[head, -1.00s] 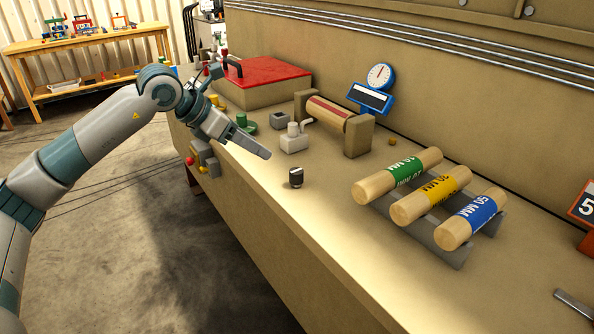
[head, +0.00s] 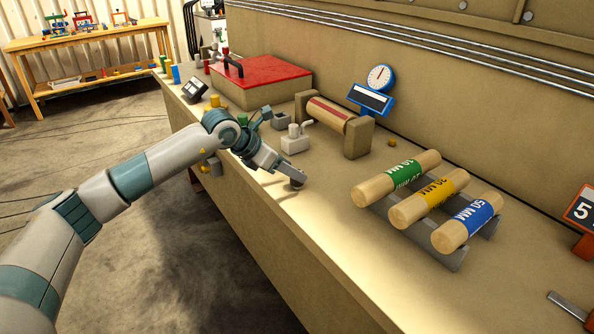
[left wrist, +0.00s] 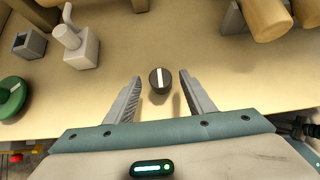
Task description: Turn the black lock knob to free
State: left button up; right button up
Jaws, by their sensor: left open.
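The black lock knob (left wrist: 160,80) has a white line across its top and stands on the tan bench. In the left wrist view it sits between the tips of my left gripper (left wrist: 158,98), with a gap to each finger. The white line points nearly straight up and down in that view. In the head view my left gripper (head: 291,177) reaches in from the left and covers most of the knob. The left gripper is open and empty. My right gripper is not in view.
A grey block with a lever (head: 295,142) and a green round knob (left wrist: 13,97) stand nearby. A rack holds three labelled rollers (head: 437,188) to the right. A red-topped box (head: 265,72) and a blue gauge (head: 380,77) stand farther back. The bench front edge is close.

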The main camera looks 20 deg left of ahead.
pick_arm(q)
jog(key=shift+x, duration=1.75)
jog(key=c, duration=1.1)
jog(key=shift+o, duration=0.2)
